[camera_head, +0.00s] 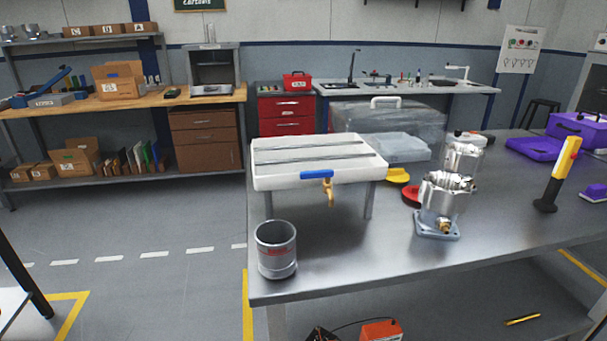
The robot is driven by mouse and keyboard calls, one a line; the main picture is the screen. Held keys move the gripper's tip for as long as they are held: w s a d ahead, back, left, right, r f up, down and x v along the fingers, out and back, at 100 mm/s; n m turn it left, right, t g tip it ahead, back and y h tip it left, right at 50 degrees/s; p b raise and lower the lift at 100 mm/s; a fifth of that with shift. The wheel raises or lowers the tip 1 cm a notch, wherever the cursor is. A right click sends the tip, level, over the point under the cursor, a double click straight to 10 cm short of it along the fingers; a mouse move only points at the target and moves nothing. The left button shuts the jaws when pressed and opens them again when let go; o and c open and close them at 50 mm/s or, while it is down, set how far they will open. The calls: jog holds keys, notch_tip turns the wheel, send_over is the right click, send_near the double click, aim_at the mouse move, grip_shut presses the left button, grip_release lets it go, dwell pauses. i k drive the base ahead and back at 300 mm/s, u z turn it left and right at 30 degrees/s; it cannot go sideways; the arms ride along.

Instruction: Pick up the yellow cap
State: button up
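The yellow cap (397,175) lies on the metal table, just right of the white slotted stand. It looks like a low, flat disc, and part of its left side seems hidden by the stand. A red cap (412,194) lies a little nearer, partly hidden behind a machined metal housing (443,200). My gripper is not in view.
A second housing (464,152) and clear bins (395,130) stand behind. A grey cup (276,249) is near the front left corner; a yellow-black tool (558,175) stands right. The table's front middle is clear.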

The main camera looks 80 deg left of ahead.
aim_at(397, 176)
jog(key=u, duration=2.3)
jog(key=i, duration=0.5)
